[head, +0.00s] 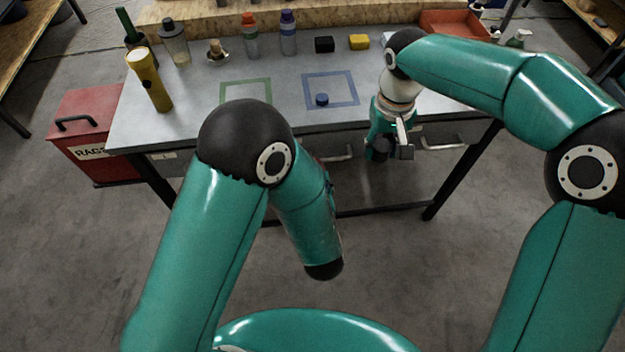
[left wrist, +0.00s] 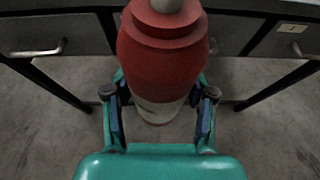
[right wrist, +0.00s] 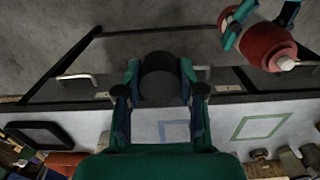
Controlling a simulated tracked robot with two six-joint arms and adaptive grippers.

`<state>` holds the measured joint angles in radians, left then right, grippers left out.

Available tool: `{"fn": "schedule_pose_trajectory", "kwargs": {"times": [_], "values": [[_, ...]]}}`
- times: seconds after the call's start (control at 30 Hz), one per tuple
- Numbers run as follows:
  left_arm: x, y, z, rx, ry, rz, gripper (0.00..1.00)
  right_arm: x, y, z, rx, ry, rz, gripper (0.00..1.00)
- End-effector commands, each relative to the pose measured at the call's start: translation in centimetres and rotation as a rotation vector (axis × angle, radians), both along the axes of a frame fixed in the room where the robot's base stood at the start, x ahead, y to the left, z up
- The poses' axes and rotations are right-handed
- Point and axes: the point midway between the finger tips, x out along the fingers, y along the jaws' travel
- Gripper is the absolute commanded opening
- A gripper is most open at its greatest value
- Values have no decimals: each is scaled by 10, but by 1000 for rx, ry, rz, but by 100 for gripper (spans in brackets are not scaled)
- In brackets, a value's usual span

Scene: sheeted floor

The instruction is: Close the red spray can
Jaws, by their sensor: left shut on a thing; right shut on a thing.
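The red spray can (left wrist: 165,60) is held upright by my left gripper (left wrist: 160,110), whose fingers are shut on its sides. A pale nozzle (left wrist: 166,5) shows bare at its top. The can also shows at the upper right of the right wrist view (right wrist: 265,45), apart from my right gripper (right wrist: 160,85). That gripper is shut on a dark cylindrical cap (right wrist: 160,75). In the head view my right gripper (head: 391,142) is at the table's front edge; my left arm hides the can and left gripper there.
The grey table (head: 200,100) has a green square outline (head: 246,82) and a blue one (head: 330,76) with a blue cap (head: 321,100) inside. A red box (head: 85,160) is left.

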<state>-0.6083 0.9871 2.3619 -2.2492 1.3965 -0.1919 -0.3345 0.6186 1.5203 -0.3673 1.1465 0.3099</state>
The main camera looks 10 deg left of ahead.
Motion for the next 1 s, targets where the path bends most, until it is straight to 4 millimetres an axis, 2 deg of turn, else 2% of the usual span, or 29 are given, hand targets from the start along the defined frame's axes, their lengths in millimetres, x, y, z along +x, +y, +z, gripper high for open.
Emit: {"fn": "schedule_pose_trajectory", "kwargs": {"times": [0.03, 0.2, 0.4, 0.6, 1.0], "values": [[0, 0, 1, -1, -2, 0, 0, 0, 21, 11, 1, -4, 34, 27], [0, 0, 1, -1, -2, 0, 0, -5, 76, 40, 0, -3, 124, 27], [0, 0, 1, -1, -2, 0, 0, -19, 122, 56, -1, -1, 216, 27], [0, 0, 1, 0, -2, 0, 0, -29, 137, 60, -1, -1, 253, 27], [0, 0, 1, 0, -2, -1, 0, -29, 138, 59, -3, 0, 254, 27]]}}
